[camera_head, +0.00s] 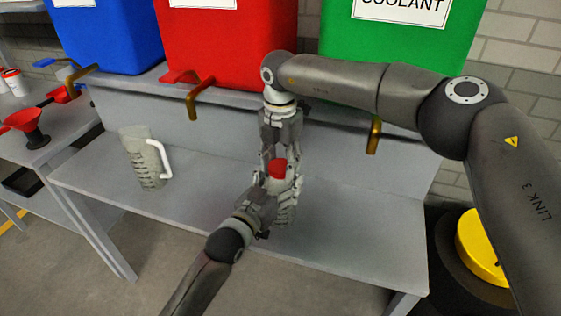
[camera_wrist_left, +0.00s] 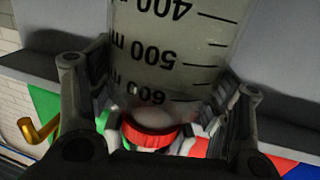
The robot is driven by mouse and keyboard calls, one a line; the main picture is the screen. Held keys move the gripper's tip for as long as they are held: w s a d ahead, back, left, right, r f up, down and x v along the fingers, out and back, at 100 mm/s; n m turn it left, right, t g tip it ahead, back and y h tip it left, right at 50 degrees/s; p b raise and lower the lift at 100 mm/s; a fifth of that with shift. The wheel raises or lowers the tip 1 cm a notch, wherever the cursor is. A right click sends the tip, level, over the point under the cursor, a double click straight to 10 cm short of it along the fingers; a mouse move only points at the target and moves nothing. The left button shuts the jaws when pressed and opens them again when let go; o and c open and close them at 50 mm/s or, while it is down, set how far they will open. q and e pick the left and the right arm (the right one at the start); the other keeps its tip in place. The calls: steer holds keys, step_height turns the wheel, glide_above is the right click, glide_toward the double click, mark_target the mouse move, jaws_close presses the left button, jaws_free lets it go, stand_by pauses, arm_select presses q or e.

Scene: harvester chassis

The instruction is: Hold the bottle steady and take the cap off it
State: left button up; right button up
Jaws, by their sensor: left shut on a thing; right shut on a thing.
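The bottle is pale, translucent and marked with a black scale; it fills the middle of the left wrist view (camera_wrist_left: 170,45). My left gripper (camera_wrist_left: 165,110) is shut on it, a finger on each side. In the head view the bottle is mostly hidden by the grippers, above the bench. The red cap (camera_head: 278,168) shows between the grippers, and also at the bottle's end in the left wrist view (camera_wrist_left: 150,136). My left gripper (camera_head: 268,205) comes from below left. My right gripper (camera_head: 280,155) reaches in from above, shut around the cap. I cannot tell whether the cap is loose.
A grey jug (camera_head: 145,160) with a white handle stands on the grey bench (camera_head: 200,185) at left. Blue (camera_head: 110,40), red (camera_head: 225,50) and green (camera_head: 395,55) containers with taps stand behind. A red funnel (camera_head: 28,125) is at far left. The bench's right side is clear.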

steer(key=n, duration=0.3)
steer(key=shift+n, duration=0.4)
steer(key=n, duration=0.4)
steer(key=o, duration=1.1)
steer(key=shift+r, duration=0.1)
